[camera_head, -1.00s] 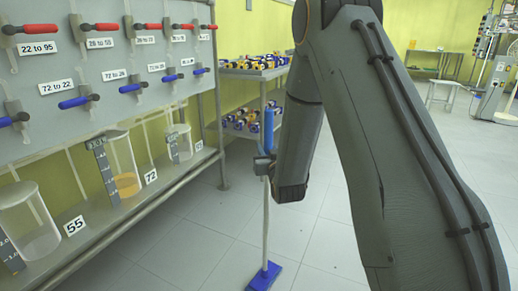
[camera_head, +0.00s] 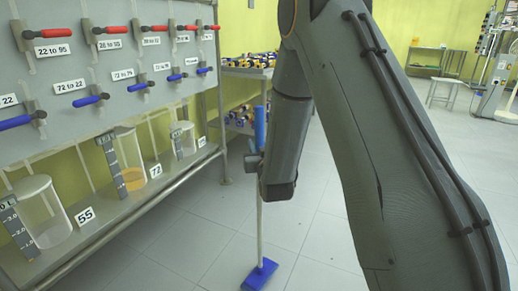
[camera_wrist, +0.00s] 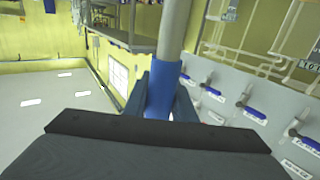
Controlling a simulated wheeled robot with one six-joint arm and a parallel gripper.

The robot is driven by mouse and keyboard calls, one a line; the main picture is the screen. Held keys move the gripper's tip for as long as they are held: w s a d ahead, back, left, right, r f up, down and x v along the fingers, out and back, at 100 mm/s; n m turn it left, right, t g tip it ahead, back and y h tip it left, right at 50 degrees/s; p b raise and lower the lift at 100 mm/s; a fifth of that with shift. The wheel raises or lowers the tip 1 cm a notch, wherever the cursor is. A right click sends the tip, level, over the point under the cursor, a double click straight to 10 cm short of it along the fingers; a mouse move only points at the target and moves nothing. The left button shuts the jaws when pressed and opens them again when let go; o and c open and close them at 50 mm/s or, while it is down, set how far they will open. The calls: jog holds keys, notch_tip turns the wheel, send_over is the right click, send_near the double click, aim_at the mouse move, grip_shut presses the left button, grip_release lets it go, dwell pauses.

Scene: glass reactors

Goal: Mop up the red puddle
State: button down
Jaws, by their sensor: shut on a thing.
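The mop has a blue head (camera_head: 259,274), a pale handle (camera_head: 260,232) and a blue grip sleeve (camera_head: 259,124). My gripper (camera_head: 257,163) is shut on the mop's handle at the blue sleeve. In the wrist view the blue sleeve (camera_wrist: 163,88) sits between the fingers, with the pale handle (camera_wrist: 174,28) running upward. The mop stands almost upright, its head at or just above the floor; I cannot tell whether it touches. No red puddle shows in either current view.
On the left stands a grey valve panel (camera_head: 105,68) with red and blue handles. Glass vessels, one (camera_head: 130,160) with orange liquid, stand on the shelf (camera_head: 105,207) below. A loaded rack (camera_head: 247,72) is behind the mop. The tiled floor (camera_head: 325,250) is open around the mop head.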

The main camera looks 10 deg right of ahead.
jog(key=shift+a+r+p, duration=0.25)
jog(key=shift+r+p, duration=0.25)
jog(key=shift+r, duration=0.5)
jog(key=shift+d+r+p, duration=0.1)
jog(key=shift+r+p, duration=1)
jog(key=shift+r, duration=0.55)
